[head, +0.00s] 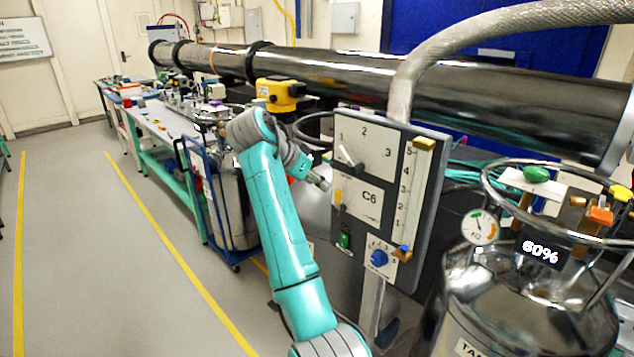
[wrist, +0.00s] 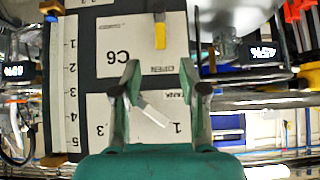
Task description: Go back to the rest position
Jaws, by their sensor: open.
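My teal arm reaches up in the head view, and my gripper (head: 320,180) is at the left edge of the grey C6 panel (head: 427,190). In the wrist view, my gripper (wrist: 158,85) is open, its two fingers apart in front of the panel (wrist: 87,70), which appears upside down. The silver pointer (wrist: 153,114) of the 1-2-3 dial shows between the fingers; I cannot tell whether they touch it. In the head view the pointer (head: 347,157) tilts up-left towards 1. Nothing is held.
A yellow lever (head: 338,199), green switch (head: 344,240) and blue knob (head: 379,257) are on the panel. A steel tank (head: 520,300) stands at right. A blue cart (head: 203,200) stands behind my arm. A long pipe (head: 330,68) runs behind. Open floor (head: 80,270) lies left.

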